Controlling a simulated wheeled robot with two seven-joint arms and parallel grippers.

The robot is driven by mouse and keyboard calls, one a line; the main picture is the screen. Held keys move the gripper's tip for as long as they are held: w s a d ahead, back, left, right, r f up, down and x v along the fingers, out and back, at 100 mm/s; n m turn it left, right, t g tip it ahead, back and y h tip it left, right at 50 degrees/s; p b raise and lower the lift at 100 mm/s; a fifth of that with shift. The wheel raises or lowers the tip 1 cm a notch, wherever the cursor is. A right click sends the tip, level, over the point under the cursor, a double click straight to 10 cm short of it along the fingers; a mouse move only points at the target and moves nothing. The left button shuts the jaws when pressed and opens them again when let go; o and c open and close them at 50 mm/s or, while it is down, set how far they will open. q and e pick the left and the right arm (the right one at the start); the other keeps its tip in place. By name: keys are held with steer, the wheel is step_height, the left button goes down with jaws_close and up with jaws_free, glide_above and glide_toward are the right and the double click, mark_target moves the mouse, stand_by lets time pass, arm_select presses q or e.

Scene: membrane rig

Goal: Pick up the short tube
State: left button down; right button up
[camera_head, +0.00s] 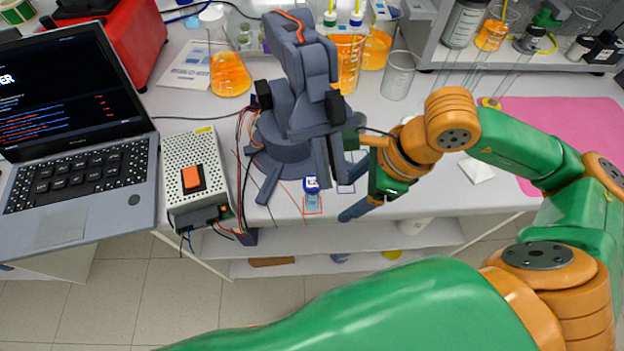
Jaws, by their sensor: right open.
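A small clear tube with a blue cap (312,192) stands near the front edge of the bench, at a red outlined square. I take it to be the short tube. My right gripper (343,178) is just right of it, its dark fingers spread and pointing left. The gripper looks open and empty, with the tube apart from the fingers. Part of the upper finger is hard to tell from the dark grey device behind it. My left gripper is not in view.
A dark grey desktop arm (300,80) stands close behind the tube. A power supply (196,175) and laptop (75,150) are to the left. Flasks with orange liquid (229,72), an empty beaker (397,78) and a pink mat (570,125) lie farther back.

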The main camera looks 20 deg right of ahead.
mark_target(307, 195)
steer(key=a, duration=0.1)
steer(key=w+a+p, duration=0.1)
steer(key=shift+w+a+r, duration=0.1)
steer(key=shift+w+a, duration=0.05)
steer(key=shift+a, duration=0.25)
steer(key=shift+w+a+r+p, duration=0.15)
steer(key=shift+w+a+p, duration=0.1)
steer(key=shift+a+p, duration=0.3)
steer(key=shift+w+a+r+p, duration=0.1)
steer(key=shift+w+a+p, duration=0.15)
steer(key=shift+a+p, duration=0.25)
steer(key=x, duration=0.3)
steer(key=shift+w+a, duration=0.25)
steer(key=shift+a, duration=0.15)
steer(key=shift+w+a+f, duration=0.1)
steer(key=shift+f, duration=0.3)
steer(key=shift+c, duration=1.1)
jaws_close()
